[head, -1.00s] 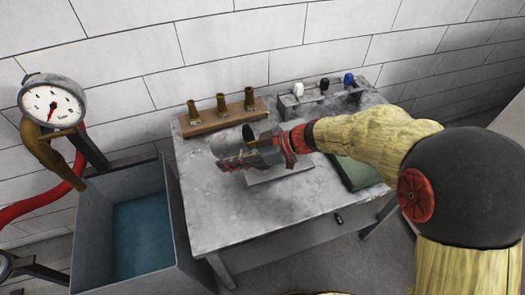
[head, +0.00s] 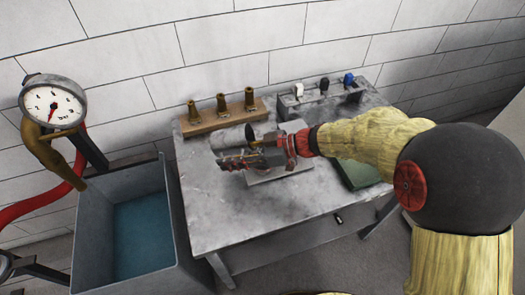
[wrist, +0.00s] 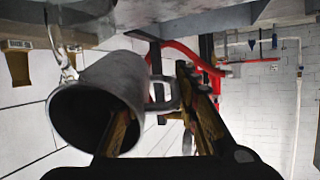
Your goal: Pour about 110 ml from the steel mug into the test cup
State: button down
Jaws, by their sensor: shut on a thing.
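The steel mug (wrist: 95,105) is in my gripper (wrist: 160,115), with its handle (wrist: 165,92) between the fingers. Its open mouth faces the lower left of the wrist view. In the head view the grey mug (head: 232,138) shows partly behind my gripper (head: 240,160), over the table. The mug looks tilted; its exact angle and contents cannot be told. I cannot make out the test cup clearly. A small pale, glinting shape (wrist: 68,72) beside the mug in the wrist view is too unclear to name.
A flat grey plate (head: 280,173) lies on the table (head: 225,225) below my gripper. A wooden block with brass nozzles (head: 190,125) and a rack with coloured knobs (head: 305,103) stand behind. A green box (head: 357,175) is at right. A water tank (head: 88,225) stands left.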

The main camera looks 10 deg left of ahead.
jog(key=shift+r+y, duration=0.25)
jog(key=shift+y, duration=0.05)
dwell(0.4)
jog(key=shift+w+d+r+y+b, duration=0.15)
jog(key=shift+d+y+b, duration=0.25)
jog(key=shift+b, duration=1.1)
jog(key=shift+d+r+y+b, duration=0.3)
jog(key=shift+y+b, duration=0.2)
jog(key=shift+b, duration=0.25)
jog(key=f+h+p, duration=0.1)
jog(key=h, duration=0.1)
jog(key=a+f+h+p, duration=0.1)
jog(key=h+p, duration=0.3)
jog(key=shift+a+f+t, duration=0.3)
jog(key=shift+a+f, duration=0.05)
jog(key=shift+f, duration=0.05)
jog(key=shift+s+p, duration=0.2)
jog(key=shift+p, duration=0.2)
dwell(0.9)
